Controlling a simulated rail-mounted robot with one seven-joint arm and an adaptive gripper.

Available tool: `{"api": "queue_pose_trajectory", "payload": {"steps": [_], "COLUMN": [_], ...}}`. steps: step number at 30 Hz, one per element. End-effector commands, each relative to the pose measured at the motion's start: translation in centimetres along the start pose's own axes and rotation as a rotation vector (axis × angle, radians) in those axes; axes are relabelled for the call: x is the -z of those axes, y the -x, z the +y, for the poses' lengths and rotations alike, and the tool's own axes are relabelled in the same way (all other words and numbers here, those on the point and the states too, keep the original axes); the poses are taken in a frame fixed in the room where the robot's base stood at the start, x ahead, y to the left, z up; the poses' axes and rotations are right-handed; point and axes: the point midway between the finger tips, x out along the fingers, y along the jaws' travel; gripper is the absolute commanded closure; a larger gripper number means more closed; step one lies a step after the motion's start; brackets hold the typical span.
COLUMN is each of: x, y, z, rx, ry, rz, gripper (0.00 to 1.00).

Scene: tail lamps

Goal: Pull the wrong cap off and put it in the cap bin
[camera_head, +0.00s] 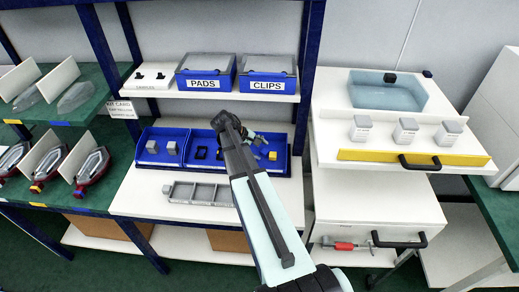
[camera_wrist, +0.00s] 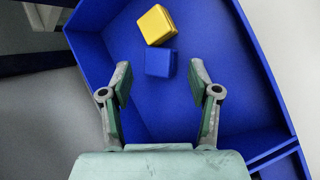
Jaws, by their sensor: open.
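My gripper (camera_wrist: 160,88) is open and empty above a blue bin (camera_wrist: 215,25). In the wrist view a yellow cap (camera_wrist: 156,24) and a blue cap (camera_wrist: 160,62) lie on the bin floor. The blue cap is nearer my fingertips, just beyond the gap between them. In the head view my gripper (camera_head: 265,140) is over the right part of the blue bins, and the yellow cap (camera_head: 272,155) shows there. The blue cap is hard to make out in this view. Red-rimmed lamps (camera_head: 92,166) rest on the green shelf at left, with small coloured caps at their lower ends.
Blue boxes marked PADS (camera_head: 204,84) and CLIPS (camera_head: 266,84) stand on the shelf above. A grey divided tray (camera_head: 200,193) lies in front of the bins. At right, a white bench holds several grey-topped blocks (camera_head: 406,130) and a pale blue tray (camera_head: 388,92).

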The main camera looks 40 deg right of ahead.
Motion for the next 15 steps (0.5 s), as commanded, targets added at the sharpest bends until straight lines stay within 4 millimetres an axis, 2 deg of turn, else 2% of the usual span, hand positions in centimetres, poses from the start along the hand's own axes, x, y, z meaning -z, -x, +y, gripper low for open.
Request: {"api": "queue_pose_trajectory", "payload": {"steps": [5,15], "x": [0.0,0.1], "y": [1.7,8.0], "z": [0.1,0.0], "rx": [-0.001,-0.001], "ry": [-0.001,0.000], "rz": [0.002,0.002], "gripper": [0.39,0.39]}}
